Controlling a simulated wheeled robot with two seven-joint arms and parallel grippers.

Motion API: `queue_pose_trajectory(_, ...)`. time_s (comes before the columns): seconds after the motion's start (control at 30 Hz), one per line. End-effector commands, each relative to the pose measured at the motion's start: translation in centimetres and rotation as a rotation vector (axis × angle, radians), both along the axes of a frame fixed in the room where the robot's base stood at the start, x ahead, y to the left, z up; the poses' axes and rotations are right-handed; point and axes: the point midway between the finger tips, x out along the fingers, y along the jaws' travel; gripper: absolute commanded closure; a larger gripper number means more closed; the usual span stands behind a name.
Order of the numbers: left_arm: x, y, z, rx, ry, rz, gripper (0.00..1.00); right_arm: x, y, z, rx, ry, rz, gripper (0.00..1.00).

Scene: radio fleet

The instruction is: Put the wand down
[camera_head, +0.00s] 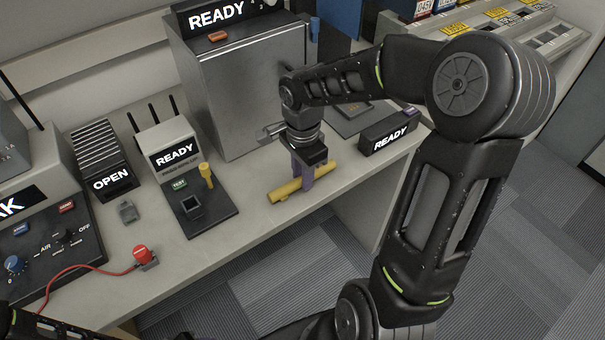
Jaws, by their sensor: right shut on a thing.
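The wand (285,192) appears as a yellow rod near the front edge of the bench, lying roughly level and slanting up to the right. My right gripper (303,179) points down over it, with its purple fingers shut around the rod's middle. The fingers hide that middle part. I cannot tell whether the rod touches the bench top or hangs just above it. My left gripper is not in view; only a dark part of my left arm shows at the bottom left.
A large metal cabinet marked READY (250,85) stands behind the wand. A small READY block (389,138) is to its right. A black fixture (195,207) with a yellow post is to its left. A red plug (142,254) with a cord lies further left. The bench edge drops to carpet.

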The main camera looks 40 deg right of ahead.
Motion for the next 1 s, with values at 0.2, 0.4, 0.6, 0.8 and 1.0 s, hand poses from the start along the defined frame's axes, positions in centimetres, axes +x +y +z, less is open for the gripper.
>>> queue_pose_trajectory(0.2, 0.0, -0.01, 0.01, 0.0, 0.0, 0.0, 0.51, 0.07, 0.0, -0.23, -0.001, -0.003, 0.001, 1.0)
queue_pose_trajectory(0.4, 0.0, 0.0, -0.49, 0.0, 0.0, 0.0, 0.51, 0.07, 0.0, -0.69, -0.001, -0.003, 0.0, 1.0)
queue_pose_trajectory(0.6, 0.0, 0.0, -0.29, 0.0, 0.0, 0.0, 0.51, 0.06, 0.0, -0.5, 0.0, -0.002, 0.0, 0.62)
queue_pose_trajectory(0.8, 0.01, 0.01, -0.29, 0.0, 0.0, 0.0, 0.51, 0.06, 0.0, -0.49, 0.0, -0.002, 0.0, 0.56)
queue_pose_trajectory(1.0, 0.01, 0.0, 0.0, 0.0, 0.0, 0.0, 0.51, 0.06, 0.0, -0.21, 0.0, -0.002, 0.0, 0.56)
